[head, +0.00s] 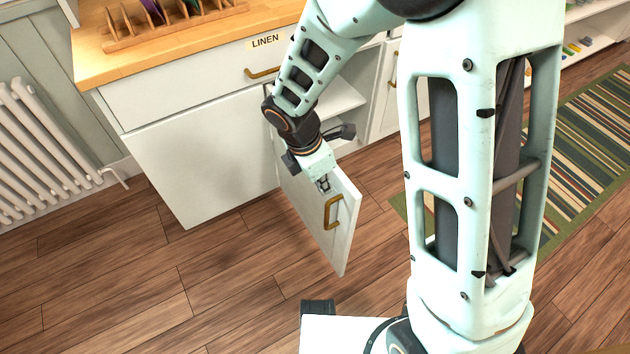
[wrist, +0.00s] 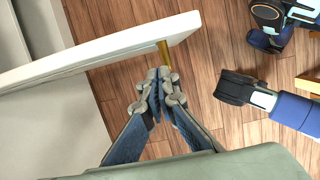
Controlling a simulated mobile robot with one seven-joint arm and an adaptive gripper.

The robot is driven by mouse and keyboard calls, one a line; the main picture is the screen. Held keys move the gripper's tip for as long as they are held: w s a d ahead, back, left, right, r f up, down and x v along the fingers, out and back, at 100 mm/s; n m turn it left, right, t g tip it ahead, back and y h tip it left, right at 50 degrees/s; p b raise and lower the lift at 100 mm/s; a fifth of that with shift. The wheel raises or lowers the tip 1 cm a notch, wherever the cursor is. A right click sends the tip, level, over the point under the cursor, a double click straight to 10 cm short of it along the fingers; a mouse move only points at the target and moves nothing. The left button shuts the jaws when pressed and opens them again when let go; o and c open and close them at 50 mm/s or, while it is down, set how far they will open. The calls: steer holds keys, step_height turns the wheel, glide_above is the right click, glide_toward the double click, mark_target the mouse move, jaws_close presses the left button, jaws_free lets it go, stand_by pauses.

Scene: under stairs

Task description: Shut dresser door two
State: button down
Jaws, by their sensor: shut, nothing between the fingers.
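The open cabinet door (head: 312,222) is white, under the drawer labelled LINEN, and swung out over the floor. Its brass handle (head: 333,212) is near the free edge. In the wrist view the door's top edge (wrist: 100,52) slants across the upper left and part of the handle (wrist: 164,48) shows below it. My gripper (head: 324,185) is at the door's upper part, on the handle side. In the wrist view my gripper (wrist: 160,77) is shut and empty, its tips close to the handle. I cannot tell whether they touch the door or handle.
Open shelves (head: 345,98) show behind the door. A closed white panel (head: 205,150) is to its left. A wooden rack (head: 165,25) stands on the counter. A radiator (head: 45,150) is far left, a striped rug (head: 580,140) right. Wooden floor left of the door is clear.

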mark_target(334, 179)
steer(key=shift+w+d+r, duration=0.1)
steer(key=shift+w+d, duration=0.3)
steer(key=shift+d, duration=0.25)
steer(key=shift+w+d+r, duration=0.1)
steer(key=shift+w+d, duration=0.3)
steer(key=shift+d, duration=0.2)
